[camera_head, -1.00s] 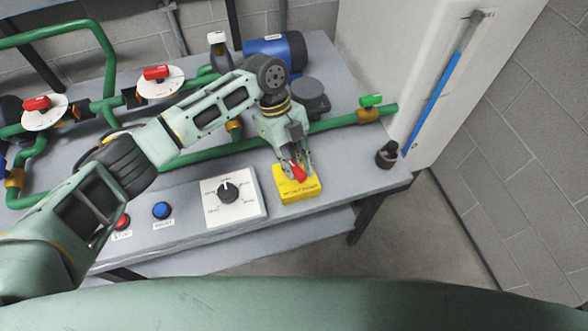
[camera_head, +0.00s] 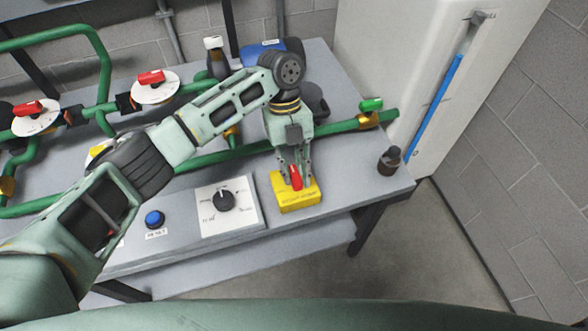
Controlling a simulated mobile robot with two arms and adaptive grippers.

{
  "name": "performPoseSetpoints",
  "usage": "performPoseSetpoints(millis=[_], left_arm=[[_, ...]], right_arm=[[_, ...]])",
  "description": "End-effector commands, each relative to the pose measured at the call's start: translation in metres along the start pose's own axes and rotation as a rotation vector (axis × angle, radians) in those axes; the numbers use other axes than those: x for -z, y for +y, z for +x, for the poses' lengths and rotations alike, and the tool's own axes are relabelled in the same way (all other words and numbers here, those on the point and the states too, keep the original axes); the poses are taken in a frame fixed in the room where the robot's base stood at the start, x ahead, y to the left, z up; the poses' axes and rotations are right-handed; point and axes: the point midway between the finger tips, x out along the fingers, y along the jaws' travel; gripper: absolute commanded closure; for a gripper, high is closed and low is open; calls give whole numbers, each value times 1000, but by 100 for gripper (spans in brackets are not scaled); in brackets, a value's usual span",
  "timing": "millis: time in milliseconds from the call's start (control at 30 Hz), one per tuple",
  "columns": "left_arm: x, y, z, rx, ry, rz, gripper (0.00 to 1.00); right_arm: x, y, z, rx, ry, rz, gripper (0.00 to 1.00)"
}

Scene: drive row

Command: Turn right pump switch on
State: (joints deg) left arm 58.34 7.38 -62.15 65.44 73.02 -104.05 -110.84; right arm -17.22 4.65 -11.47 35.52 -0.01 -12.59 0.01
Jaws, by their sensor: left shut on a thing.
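A yellow box (camera_head: 299,201) with a small label, too blurred to read, sits near the front right of the grey bench. A red switch handle (camera_head: 296,178) stands on its top. My left gripper (camera_head: 294,182) reaches down from above, its fingers on either side of the red handle, shut on it. Left of the box, a white panel (camera_head: 245,218) carries a black rotary knob (camera_head: 224,201) with its pointer up. My right gripper is not in view.
A green pipe with a green-handled valve (camera_head: 371,105) runs behind the box. A small dark object (camera_head: 389,161) stands near the bench's right edge. Two red-handled valves are at left, and a blue button (camera_head: 154,219) lies left of the panel. A white cabinet (camera_head: 400,70) stands behind right.

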Motion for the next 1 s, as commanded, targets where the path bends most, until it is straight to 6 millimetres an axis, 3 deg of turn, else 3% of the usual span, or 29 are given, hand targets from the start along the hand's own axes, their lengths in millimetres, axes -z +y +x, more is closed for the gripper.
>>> performPoseSetpoints(millis=[167, 200, 400, 767, 1000], left_arm=[[0, 0, -1, 0, -3, 5, 100], [0, 0, -1, 0, -3, 5, 77], [0, 0, 0, 0, -2, 3, 61], [0, 0, -5, 1, -2, 2, 61], [0, -1, -46, 3, -5, 2, 61]], right_arm=[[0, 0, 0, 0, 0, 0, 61], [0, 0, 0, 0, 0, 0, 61], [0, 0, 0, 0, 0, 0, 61], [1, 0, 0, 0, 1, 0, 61], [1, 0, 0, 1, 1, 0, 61]])
